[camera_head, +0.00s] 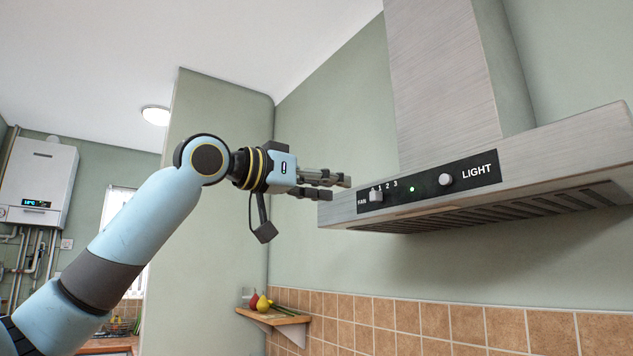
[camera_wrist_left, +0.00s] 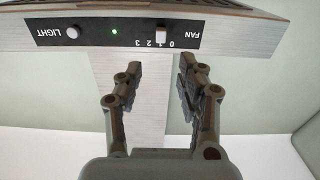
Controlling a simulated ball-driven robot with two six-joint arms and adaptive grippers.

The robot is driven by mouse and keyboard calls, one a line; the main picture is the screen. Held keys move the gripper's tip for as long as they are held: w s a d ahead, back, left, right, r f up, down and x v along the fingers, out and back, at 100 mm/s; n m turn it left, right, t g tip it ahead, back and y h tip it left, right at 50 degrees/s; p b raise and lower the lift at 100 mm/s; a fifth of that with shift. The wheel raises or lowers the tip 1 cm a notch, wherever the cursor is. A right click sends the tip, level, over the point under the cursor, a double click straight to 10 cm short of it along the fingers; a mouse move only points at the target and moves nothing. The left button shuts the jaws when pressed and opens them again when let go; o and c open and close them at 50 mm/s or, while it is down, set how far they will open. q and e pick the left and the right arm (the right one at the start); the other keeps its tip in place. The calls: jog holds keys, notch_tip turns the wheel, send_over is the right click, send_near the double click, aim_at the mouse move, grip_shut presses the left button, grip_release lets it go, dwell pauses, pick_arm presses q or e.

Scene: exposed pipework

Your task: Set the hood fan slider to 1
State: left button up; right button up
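The hood fan slider (camera_head: 376,196) is a small pale knob at the FAN end of the black control panel (camera_head: 430,185). It sits by the 0 and 1 marks; I cannot tell exactly which. In the left wrist view, which is upside down, the slider (camera_wrist_left: 161,34) lies beyond the fingertips, roughly between them across the picture. My left gripper (camera_head: 337,187) is open and empty, just left of the hood's front in the head view. Its two fingers (camera_wrist_left: 161,72) are spread apart, and they appear clear of the slider. My right gripper is not in view.
A round LIGHT knob (camera_head: 446,179) and a green lamp (camera_head: 415,179) share the panel. The steel hood (camera_head: 560,158) juts from the green wall. Below, a wooden corner shelf (camera_head: 274,317) holds fruit. A white boiler (camera_head: 42,172) hangs far left.

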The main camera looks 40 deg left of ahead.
pick_arm(q)
jog(key=shift+v, duration=1.35)
